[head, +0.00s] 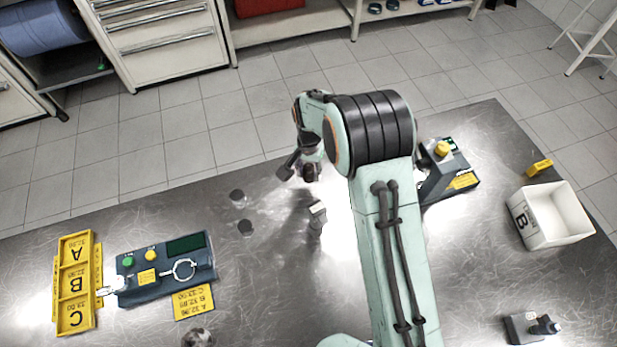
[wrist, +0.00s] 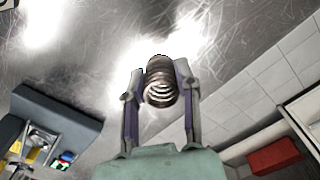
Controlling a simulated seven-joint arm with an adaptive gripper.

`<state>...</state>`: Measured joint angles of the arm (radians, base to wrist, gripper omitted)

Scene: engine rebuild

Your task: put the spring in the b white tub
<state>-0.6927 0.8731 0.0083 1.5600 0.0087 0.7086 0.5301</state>
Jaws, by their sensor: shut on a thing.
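The spring (wrist: 159,88) is a dark metal coil between my two fingers in the wrist view, its open end facing the camera. My gripper (wrist: 161,80) is shut on it. In the head view my gripper (head: 300,170) is over the far middle part of the metal table, left of my arm's large dark joint. The spring is small and dark there and partly hidden by the gripper. The white tub (head: 560,217) marked B stands at the right end of the table, well apart from my gripper. Its visible inside looks empty.
A grey device with a yellow knob (head: 442,149) stands between my arm and the tub. A yellow block (head: 539,167) lies behind the tub, and a small dark device (head: 523,328) in front. Small metal parts (head: 317,215) stand mid-table. A yellow A-B-C tray (head: 75,313) is left.

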